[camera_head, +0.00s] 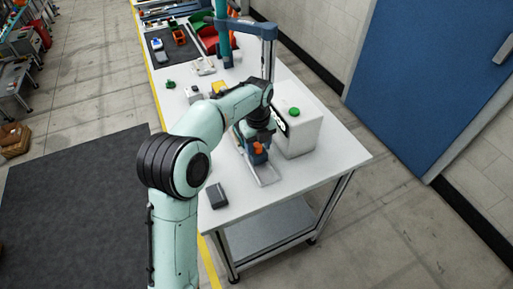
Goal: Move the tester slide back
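The tester is a white box (301,134) with a green button (294,112) on top, standing on the white table. The slide, a light flat tray or rail (268,175), lies on the table at the tester's left. A blue block with an orange part (258,149) stands on it. My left gripper (258,138) is low over this block, beside the tester's left side. The forearm and wrist hide much of it, and the fingers are too small and dark to read. Whether it touches the slide cannot be told. My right gripper is not in view.
A small dark grey box (216,195) lies near the table's front left corner. A blue-grey post with an arm (268,45) stands behind the tester. Bins and small parts lie at the table's far end. The table's front right (335,160) is clear.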

